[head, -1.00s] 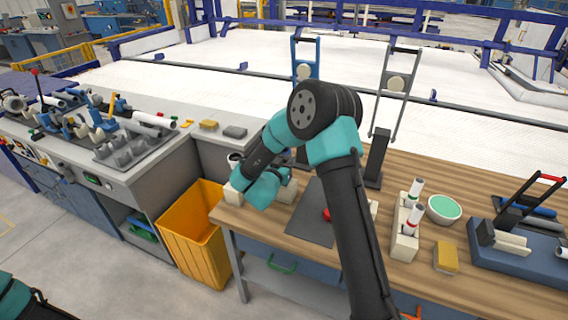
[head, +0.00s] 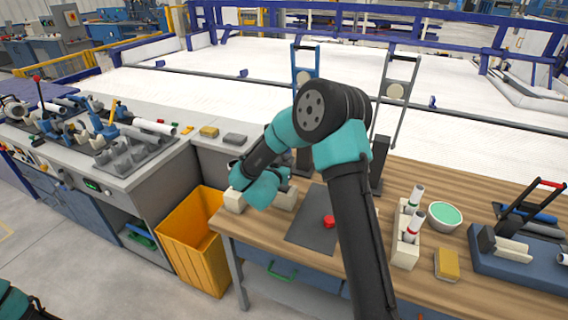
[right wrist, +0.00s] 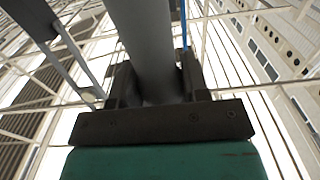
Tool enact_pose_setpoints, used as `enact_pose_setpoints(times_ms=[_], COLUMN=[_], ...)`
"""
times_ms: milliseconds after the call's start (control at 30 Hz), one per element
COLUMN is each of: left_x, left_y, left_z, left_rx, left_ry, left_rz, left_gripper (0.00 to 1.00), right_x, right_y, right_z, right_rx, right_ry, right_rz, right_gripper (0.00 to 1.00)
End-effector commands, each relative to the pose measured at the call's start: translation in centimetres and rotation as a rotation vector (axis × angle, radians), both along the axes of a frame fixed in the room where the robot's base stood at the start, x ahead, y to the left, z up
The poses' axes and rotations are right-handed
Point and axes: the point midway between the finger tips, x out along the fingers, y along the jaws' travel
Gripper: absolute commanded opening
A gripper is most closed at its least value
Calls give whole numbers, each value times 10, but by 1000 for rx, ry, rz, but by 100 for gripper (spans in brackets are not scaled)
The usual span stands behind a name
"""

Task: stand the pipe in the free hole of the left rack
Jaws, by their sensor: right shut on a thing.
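The grey pipe (right wrist: 148,40) fills the middle of the right wrist view, running up between the two dark fingers of my right gripper (right wrist: 155,85). That gripper is shut on it. In the head view my right wrist hangs over the left part of the wooden table, and its fingers and the held pipe are mostly hidden. The left rack (head: 236,201) is a beige block partly covered by my wrist; its other end (head: 286,201) shows to the right. Its free hole cannot be made out. My left gripper is out of view.
A dark mat (head: 305,232) bears a red object (head: 328,221). A yellow bin (head: 195,245) stands left of the table.

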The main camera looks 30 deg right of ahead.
Motion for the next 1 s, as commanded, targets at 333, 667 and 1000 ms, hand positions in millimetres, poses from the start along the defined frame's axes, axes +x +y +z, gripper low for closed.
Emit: enact_pose_setpoints(times_ms=[333, 667, 1000], left_x=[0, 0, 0], left_y=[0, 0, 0], left_z=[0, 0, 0], left_rx=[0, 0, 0], left_ry=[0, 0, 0], left_rz=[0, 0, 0], left_gripper=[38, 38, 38], right_x=[0, 0, 0], right_y=[0, 0, 0], right_z=[12, 21, 30], right_rx=[-1, 1, 0], right_ry=[-1, -1, 0], right_rz=[0, 0, 0], right_gripper=[19, 19, 19])
